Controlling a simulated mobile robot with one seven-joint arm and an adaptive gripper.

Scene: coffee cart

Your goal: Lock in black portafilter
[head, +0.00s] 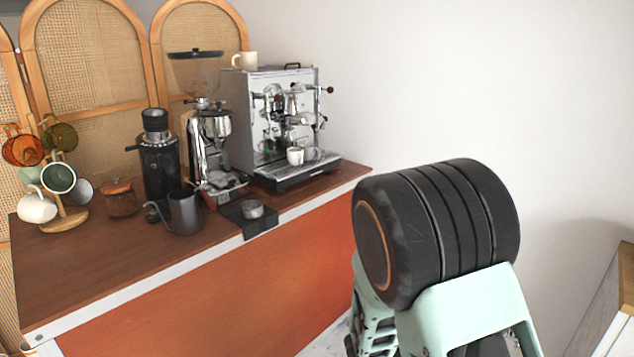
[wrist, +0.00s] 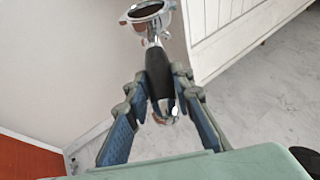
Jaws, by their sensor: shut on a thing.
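In the wrist view, my gripper (wrist: 160,86) is shut on the black handle of the portafilter (wrist: 158,68). The portafilter's round chrome basket ring (wrist: 147,10) points away from me at the top edge of that view, partly cut off. The handle's chrome end shows between the fingers. The silver espresso machine (head: 243,115) stands at the back right of the cart in the head view, well apart from my arm. Its group head (head: 285,100) is on its front. The portafilter cannot be made out in the head view, where my arm fills the lower right.
On the wooden cart top (head: 100,268) stand a grinder (head: 208,130), a black grinder (head: 158,170), a grey pitcher (head: 186,212) and a mug tree (head: 66,215). A white cup (head: 295,156) sits on the machine's drip tray. The wrist view shows open floor (wrist: 265,95).

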